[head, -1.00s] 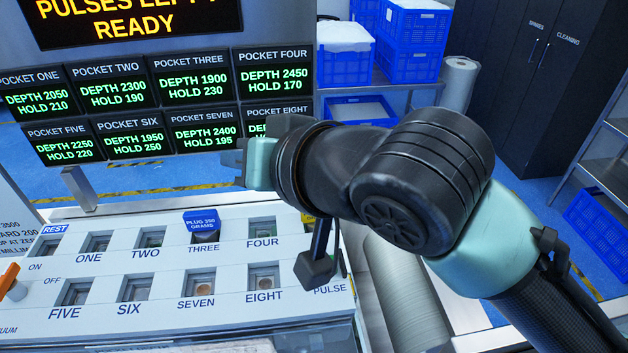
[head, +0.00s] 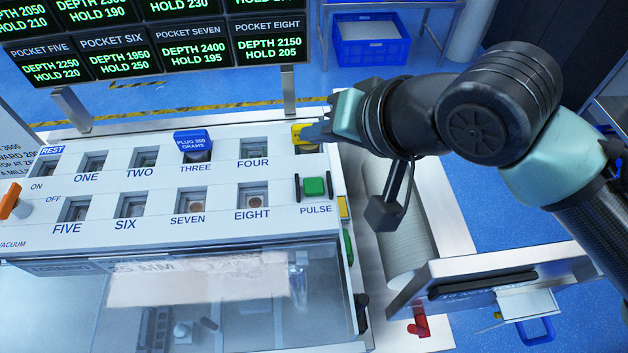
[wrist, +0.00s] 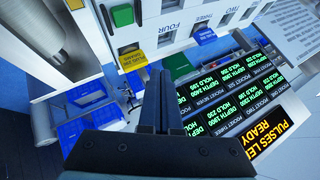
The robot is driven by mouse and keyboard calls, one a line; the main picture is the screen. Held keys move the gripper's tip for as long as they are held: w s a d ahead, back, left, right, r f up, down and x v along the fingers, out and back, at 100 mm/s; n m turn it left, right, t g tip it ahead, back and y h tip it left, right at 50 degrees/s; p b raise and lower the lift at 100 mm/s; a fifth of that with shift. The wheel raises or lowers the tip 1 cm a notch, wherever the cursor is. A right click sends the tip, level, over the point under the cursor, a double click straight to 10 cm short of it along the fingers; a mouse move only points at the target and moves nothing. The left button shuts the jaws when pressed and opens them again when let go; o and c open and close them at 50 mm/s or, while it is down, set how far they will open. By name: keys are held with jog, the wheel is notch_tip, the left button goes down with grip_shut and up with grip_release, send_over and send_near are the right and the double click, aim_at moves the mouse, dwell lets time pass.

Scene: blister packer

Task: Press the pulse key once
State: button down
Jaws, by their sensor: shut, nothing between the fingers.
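The pulse key is a green square button (head: 314,187) above the word PULSE, between two dark upright guards at the right end of the white panel (head: 284,222). It stands clear of my arm in the head view. In the wrist view a green key (wrist: 122,15) shows near the top edge. My gripper (head: 309,133) is shut and empty, above and behind the key in the head view, beside a yellow block (head: 299,129). I cannot tell whether the fingers touch that block. The shut fingers also show in the wrist view (wrist: 158,82), apart from the green key.
A blue plug (head: 193,142) stands at pocket THREE. An orange-tipped switch (head: 10,202) is at the far left. Display screens (head: 195,52) rise behind the panel. A foil roll (head: 402,235) lies right of it, under my arm.

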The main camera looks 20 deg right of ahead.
aim_at(317, 190)
jog(key=shift+f+b, duration=3.25)
jog(key=shift+f, duration=1)
jog(key=shift+f+b, duration=0.4)
jog(key=shift+f, duration=0.05)
jog(key=shift+f+b, duration=0.45)
jog(key=shift+f, duration=0.05)
jog(key=shift+r+p, duration=0.8)
jog(key=shift+r, duration=0.15)
jog(key=shift+r, duration=0.1)
